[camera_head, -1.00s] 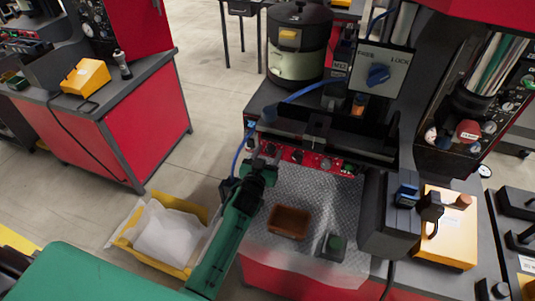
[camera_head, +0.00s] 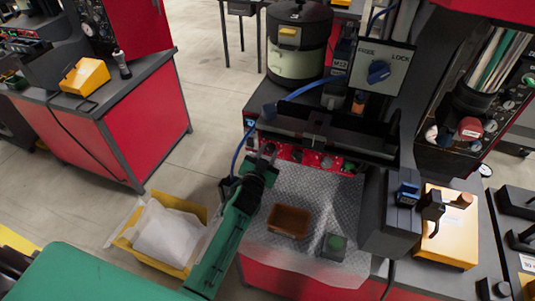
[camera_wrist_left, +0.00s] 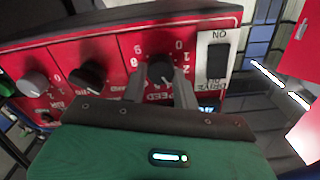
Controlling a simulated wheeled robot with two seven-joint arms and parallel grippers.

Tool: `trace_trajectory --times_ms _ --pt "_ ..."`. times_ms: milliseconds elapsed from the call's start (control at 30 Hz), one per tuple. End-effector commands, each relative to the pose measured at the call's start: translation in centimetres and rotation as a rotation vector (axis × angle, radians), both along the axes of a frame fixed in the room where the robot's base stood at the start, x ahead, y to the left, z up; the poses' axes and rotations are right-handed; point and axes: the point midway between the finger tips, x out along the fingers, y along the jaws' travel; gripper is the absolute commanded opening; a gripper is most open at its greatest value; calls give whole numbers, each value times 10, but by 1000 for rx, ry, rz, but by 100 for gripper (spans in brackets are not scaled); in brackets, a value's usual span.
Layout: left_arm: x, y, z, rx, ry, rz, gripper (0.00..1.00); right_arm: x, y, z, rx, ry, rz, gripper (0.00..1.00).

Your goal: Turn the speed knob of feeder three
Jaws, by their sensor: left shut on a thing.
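The red control panel (camera_head: 300,156) is on the front of the feeder at the middle of the head view. In the left wrist view the panel appears upside down, and its dark speed knob (camera_wrist_left: 160,69) has numbers around it and the partly hidden word SPEED beside it. My left gripper (camera_wrist_left: 161,84) has one finger on each side of this knob and is shut on it. In the head view my left gripper (camera_head: 266,158) is at the panel's left end, and the knob is hidden there. My right gripper is not in view.
A second dark knob (camera_wrist_left: 89,75), a grey knob (camera_wrist_left: 33,84) and a dark rocker switch (camera_wrist_left: 217,59) sit close by on the panel. A yellow bin (camera_head: 192,208) is left of my arm.

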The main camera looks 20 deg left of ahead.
Motion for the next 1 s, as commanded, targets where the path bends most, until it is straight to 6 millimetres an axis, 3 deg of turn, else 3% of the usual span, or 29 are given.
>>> trace_trajectory --times_ms 400,933,967,1000 --pt "0 -1 -1 201 -6 -1 6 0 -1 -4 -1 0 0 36" --pt "0 -1 -1 229 -7 -1 6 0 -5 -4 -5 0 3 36" --pt "0 -1 -1 229 -7 -1 33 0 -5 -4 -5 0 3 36" --pt "0 -1 -1 229 -7 -1 41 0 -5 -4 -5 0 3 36"
